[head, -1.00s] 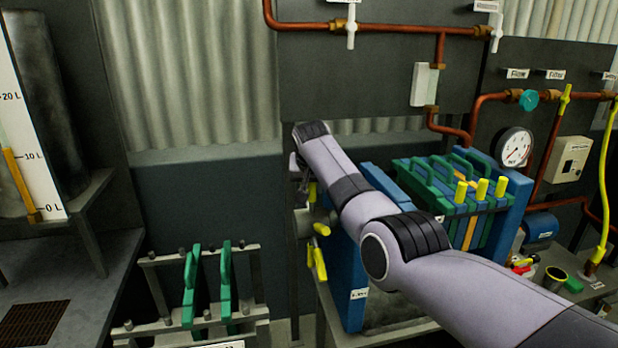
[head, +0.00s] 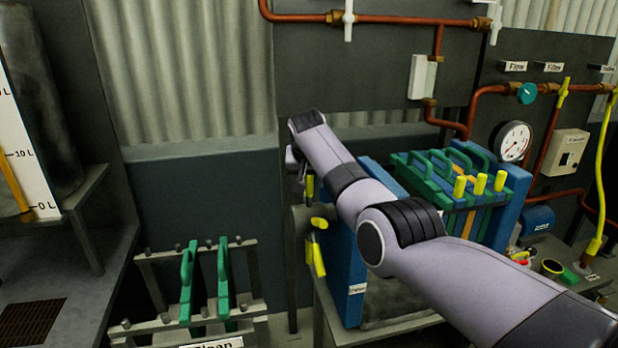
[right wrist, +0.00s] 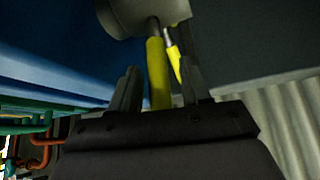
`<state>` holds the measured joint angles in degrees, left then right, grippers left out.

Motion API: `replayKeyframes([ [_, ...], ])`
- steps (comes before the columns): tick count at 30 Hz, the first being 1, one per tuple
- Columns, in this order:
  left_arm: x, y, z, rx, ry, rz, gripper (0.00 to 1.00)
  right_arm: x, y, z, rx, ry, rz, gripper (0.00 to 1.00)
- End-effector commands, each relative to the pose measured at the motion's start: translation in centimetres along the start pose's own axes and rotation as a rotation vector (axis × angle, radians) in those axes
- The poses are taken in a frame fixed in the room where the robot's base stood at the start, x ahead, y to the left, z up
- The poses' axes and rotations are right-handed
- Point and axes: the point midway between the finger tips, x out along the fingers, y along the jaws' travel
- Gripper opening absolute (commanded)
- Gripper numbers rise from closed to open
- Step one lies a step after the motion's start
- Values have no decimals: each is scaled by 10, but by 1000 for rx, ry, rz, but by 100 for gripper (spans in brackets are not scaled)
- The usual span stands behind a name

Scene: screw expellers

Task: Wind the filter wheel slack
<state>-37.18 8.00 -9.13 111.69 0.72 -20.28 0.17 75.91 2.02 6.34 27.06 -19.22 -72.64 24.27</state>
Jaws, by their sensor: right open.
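The filter wheel (head: 300,221) is a grey hub with yellow-gripped spokes on the left end of the blue filter press frame (head: 345,270). One yellow handle (head: 310,187) points up, and others point toward me and down. My right gripper (right wrist: 158,82) is open, with its two dark fingers on either side of a yellow handle (right wrist: 157,65) in the right wrist view. I cannot tell whether they touch it. In the head view my right arm partly hides the gripper and the press. My left gripper is not in view.
Green-handled plates (head: 435,180) stand in the press at right, near a pressure gauge (head: 512,141) and copper pipes (head: 400,19). A rack (head: 160,327) with two green plates stands at lower left. A bench with a tank is at far left.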

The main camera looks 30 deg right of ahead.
Motion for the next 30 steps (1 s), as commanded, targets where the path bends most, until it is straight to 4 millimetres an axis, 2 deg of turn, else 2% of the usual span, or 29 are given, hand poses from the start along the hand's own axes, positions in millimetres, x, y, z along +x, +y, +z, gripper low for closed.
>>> replayKeyframes([
  [8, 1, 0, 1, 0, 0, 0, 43, -9, -1, 0, 0, 1, 0, 47],
  [24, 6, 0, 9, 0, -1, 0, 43, -63, -1, 0, 0, 3, -1, 47],
  [30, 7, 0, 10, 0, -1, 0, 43, -71, 0, 0, 0, 1, -1, 47],
])
